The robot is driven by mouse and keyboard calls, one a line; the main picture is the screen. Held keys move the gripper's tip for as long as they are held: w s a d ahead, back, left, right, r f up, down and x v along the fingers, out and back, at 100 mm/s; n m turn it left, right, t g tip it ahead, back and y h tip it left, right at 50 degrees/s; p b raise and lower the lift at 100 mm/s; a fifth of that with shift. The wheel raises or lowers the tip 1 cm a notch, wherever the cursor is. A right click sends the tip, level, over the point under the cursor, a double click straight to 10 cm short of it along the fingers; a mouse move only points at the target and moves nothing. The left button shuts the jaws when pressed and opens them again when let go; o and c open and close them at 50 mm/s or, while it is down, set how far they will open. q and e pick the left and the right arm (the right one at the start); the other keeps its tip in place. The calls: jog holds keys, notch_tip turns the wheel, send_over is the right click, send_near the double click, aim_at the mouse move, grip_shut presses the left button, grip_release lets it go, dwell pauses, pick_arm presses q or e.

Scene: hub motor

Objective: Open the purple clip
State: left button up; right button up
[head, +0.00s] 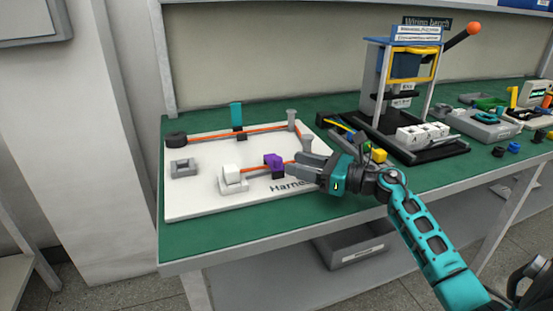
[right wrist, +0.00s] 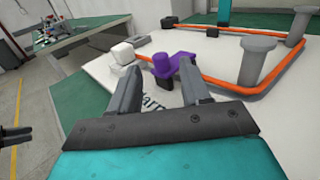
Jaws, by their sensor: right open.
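The purple clip (head: 274,161) sits on a small dark base on the white harness board (head: 200,206), near its front edge. The orange cable (head: 262,131) runs to it. My right gripper (head: 294,166) is open and empty, just right of the clip, with a small gap apparent. It also shows in the right wrist view (right wrist: 162,88). My left gripper does not show in the head view.
A teal clip (head: 236,115) stands upright at the board's back. Grey posts (head: 292,117) guide the cable. A white block (head: 232,179) stands left of the purple clip, with a grey holder (head: 183,168) farther left. A press (head: 402,80) stands right of the board.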

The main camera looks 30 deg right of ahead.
aim_at(278, 158)
jog(key=x, duration=0.6)
jog(key=shift+w, duration=0.1)
jog(key=shift+c, duration=0.2)
grip_shut()
